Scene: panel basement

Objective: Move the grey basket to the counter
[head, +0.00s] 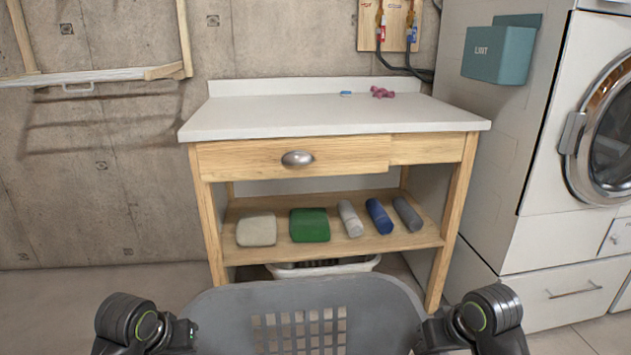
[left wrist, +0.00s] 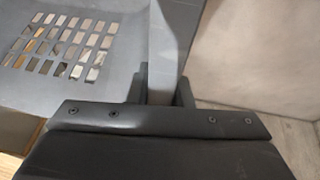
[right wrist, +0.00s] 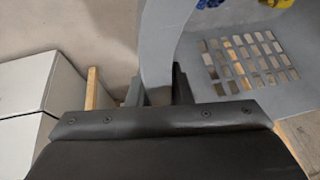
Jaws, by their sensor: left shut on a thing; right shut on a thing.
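The grey basket (head: 300,300) is in front of me at the bottom of the head view, its slotted wall showing. My left gripper (head: 188,338) is shut on its left rim; the left wrist view shows that rim (left wrist: 165,45) between the fingers. My right gripper (head: 430,338) is shut on its right rim, also seen in the right wrist view (right wrist: 160,45). Something blue (right wrist: 208,3) and something yellow (right wrist: 281,3) show inside the basket. The counter (head: 300,122) has a white top and a wooden frame, and stands ahead beyond the basket.
A small blue item (head: 346,93) and a pink item (head: 382,92) lie at the counter's back; its front and left are clear. Folded and rolled towels (head: 310,225) fill the shelf below. A white basket (head: 330,268) is underneath. A front-loading machine (head: 550,190) stands right.

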